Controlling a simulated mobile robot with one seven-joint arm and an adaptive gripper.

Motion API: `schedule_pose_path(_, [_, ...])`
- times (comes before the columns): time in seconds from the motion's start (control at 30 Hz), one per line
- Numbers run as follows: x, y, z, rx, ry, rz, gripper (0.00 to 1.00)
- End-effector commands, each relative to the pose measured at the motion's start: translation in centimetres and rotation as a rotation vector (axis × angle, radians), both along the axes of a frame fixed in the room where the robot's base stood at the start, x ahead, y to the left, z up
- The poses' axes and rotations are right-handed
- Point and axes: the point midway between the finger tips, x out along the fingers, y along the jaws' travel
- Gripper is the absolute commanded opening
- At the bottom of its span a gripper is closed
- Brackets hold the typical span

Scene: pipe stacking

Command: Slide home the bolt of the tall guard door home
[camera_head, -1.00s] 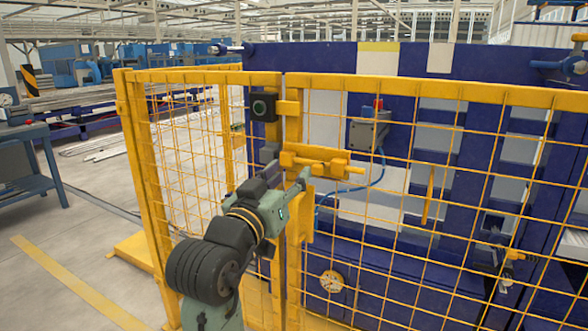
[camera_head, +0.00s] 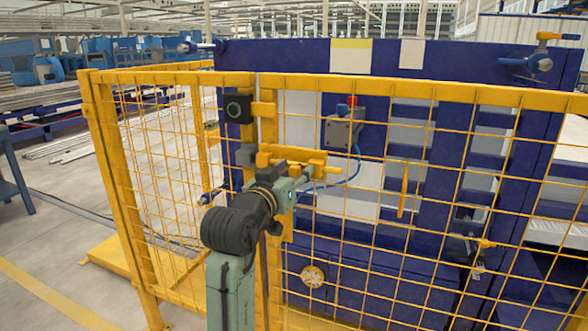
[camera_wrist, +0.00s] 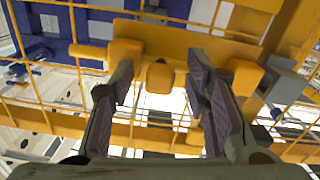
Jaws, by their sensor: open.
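The tall guard door (camera_head: 400,92) is a yellow mesh panel beside a yellow fence panel. Its bolt (camera_head: 318,170) is a yellow rod on a yellow plate near the door's left edge, its end poking out to the right. In the wrist view the bolt's short handle (camera_wrist: 160,76) hangs between two yellow guide blocks, one of them on the left (camera_wrist: 125,55). My gripper (camera_head: 300,178) is at the bolt, and its lower part is hidden by my arm. In the wrist view my open gripper (camera_wrist: 162,88) has a finger either side of the handle, apparently apart from it.
A grey block (camera_head: 246,155) sits by the post left of the bolt, with a black switch box (camera_head: 238,108) above it. Behind the mesh stand a blue machine (camera_head: 285,55) and a grey box with a red button (camera_head: 345,128). Open floor lies left.

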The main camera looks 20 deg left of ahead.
Motion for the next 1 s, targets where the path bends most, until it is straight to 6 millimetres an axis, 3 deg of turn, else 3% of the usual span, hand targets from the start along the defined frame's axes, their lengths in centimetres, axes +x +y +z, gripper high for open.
schedule_pose_path(0.3, [0.3, -0.03, -0.02, 0.001, 0.0, 0.0, 0.43])
schedule_pose_path(0.9, [0.27, -0.02, -0.02, 0.0, 0.0, 0.0, 0.03])
schedule_pose_path(1.0, [0.27, -0.02, -0.02, 0.0, 0.0, 0.0, 0.0])
